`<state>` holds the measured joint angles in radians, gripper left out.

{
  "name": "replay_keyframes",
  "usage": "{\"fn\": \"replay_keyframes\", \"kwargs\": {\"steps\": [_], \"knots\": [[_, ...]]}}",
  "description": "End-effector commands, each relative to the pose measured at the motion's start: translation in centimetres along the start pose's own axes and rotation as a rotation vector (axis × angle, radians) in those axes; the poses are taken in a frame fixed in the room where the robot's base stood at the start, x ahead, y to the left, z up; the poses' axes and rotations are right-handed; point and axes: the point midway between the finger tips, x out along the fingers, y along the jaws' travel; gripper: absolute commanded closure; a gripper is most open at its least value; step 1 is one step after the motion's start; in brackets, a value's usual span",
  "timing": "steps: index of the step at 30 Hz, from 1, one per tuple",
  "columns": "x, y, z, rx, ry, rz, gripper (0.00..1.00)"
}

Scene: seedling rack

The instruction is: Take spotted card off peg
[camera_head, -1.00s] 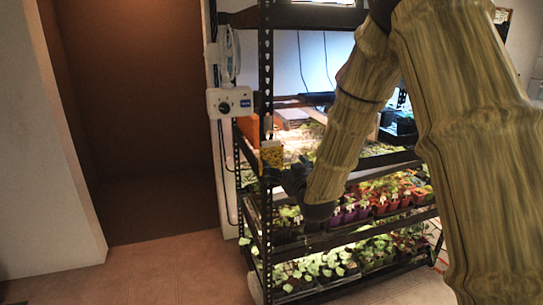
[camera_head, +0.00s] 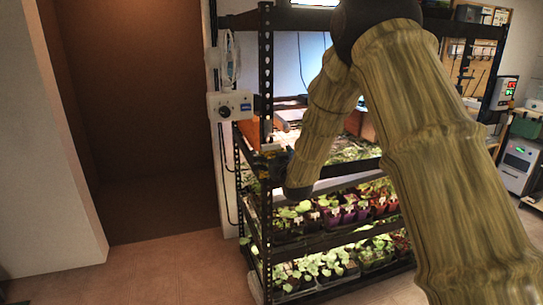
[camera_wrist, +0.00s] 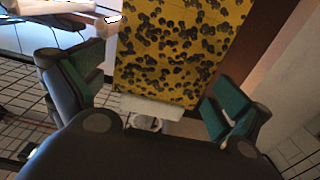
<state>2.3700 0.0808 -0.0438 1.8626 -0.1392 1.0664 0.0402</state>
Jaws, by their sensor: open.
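The spotted card (camera_wrist: 180,45), yellow with black spots, fills the top middle of the wrist view. My gripper (camera_wrist: 162,88) is open, with one green-padded finger on each side of the card's lower part. Gaps show between the card and both pads. A pale block (camera_wrist: 152,108) is at the card's lower edge; I cannot tell what it is. The peg cannot be made out.
The black seedling rack (camera_head: 266,60) holds several potted seedlings on its lower shelves. A white control box (camera_head: 230,105) is on the rack's left side, above my gripper. Open floor (camera_head: 170,270) lies in front left. Shelves with equipment stand at the far right.

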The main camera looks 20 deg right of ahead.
Motion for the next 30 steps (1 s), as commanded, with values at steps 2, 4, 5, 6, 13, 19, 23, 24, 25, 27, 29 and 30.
{"fn": "replay_keyframes", "kwargs": {"steps": [2,4,5,6,13,19,23,24,25,27,29,30], "knots": [[0.32,-0.01,-0.07,0.000,0.001,0.000,0.00],[0.37,-0.02,-0.04,0.000,0.001,0.000,0.00],[0.37,-0.02,-0.03,0.000,0.001,0.000,0.00],[0.36,-0.02,-0.03,0.000,0.001,0.000,0.00],[0.33,0.01,-0.03,0.000,0.001,0.000,0.22],[0.32,0.03,-0.04,0.000,0.001,0.000,0.31],[0.32,0.03,-0.04,0.000,0.001,0.000,0.31],[0.32,0.03,-0.04,0.000,0.001,0.000,0.31],[0.32,0.03,-0.05,0.000,0.001,0.000,0.31],[0.32,0.03,-0.15,0.000,0.001,0.000,0.31],[0.32,0.03,-0.32,0.000,0.002,0.000,0.31],[0.33,0.03,-0.52,0.000,0.002,0.000,0.31]]}}
